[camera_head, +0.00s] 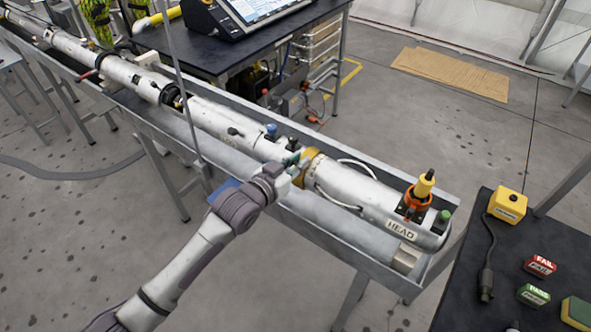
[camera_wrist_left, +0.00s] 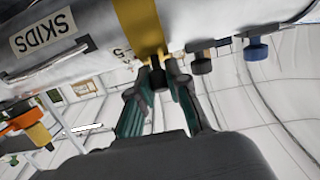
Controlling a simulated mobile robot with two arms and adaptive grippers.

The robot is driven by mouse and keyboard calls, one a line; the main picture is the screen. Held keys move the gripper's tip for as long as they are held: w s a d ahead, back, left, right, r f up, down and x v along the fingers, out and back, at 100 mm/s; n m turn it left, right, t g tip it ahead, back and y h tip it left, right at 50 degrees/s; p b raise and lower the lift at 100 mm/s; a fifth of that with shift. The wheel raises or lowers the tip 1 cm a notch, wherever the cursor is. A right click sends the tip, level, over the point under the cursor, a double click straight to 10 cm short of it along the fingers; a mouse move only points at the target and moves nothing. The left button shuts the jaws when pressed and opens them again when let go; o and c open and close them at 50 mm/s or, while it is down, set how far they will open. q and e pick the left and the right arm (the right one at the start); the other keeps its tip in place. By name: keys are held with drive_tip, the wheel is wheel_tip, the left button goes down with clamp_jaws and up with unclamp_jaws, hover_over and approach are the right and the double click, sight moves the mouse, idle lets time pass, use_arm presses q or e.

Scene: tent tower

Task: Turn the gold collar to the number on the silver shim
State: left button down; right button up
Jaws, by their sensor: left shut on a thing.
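The gold collar (camera_head: 308,164) is a band around the white tube (camera_head: 350,186), near the tube's HEAD end. It also shows at the top of the left wrist view (camera_wrist_left: 140,25), with a small partly hidden mark, perhaps a 5, beside it. My left gripper (camera_head: 296,168) is at the collar's near-left side. In the left wrist view, its green-padded fingers (camera_wrist_left: 160,88) are shut on a small dark peg (camera_wrist_left: 157,76) right at the collar's edge. I cannot make out the silver shim or its number. My right gripper is not in view.
The tube lies in a long grey trough (camera_head: 330,230). A yellow-and-orange fitting (camera_head: 421,190) stands on its head end. Blue (camera_wrist_left: 256,48) and dark knobs sit close beside the collar. A black table (camera_head: 530,235) at right holds a yellow box (camera_head: 507,205) and red and green blocks.

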sight(313, 151)
use_arm(q)
drive_tip(key=shift+w+d+r+p, duration=0.2)
drive_tip(key=shift+r+p, duration=0.15)
drive_tip(key=shift+w+d+r+p, duration=0.15)
drive_tip(key=shift+r+p, duration=0.2)
drive_tip(key=shift+w+d+r, duration=0.1)
drive_tip(key=shift+w+r, duration=0.05)
drive_tip(key=shift+r, duration=0.05)
drive_tip(key=shift+w+d+r, duration=0.1)
drive_tip(key=shift+w+d, duration=0.05)
drive_tip(key=shift+w, duration=0.2)
drive_tip(key=shift+w+d+r, duration=0.1)
drive_tip(key=shift+w+d, duration=0.65)
drive_tip(key=shift+w, duration=0.2)
drive_tip(key=shift+w+d+b, duration=0.3)
drive_tip(key=shift+w+b, duration=0.15)
drive_tip(key=shift+w, duration=0.05)
drive_tip(key=shift+w+d, duration=0.35)
drive_tip(key=shift+w, duration=0.05)
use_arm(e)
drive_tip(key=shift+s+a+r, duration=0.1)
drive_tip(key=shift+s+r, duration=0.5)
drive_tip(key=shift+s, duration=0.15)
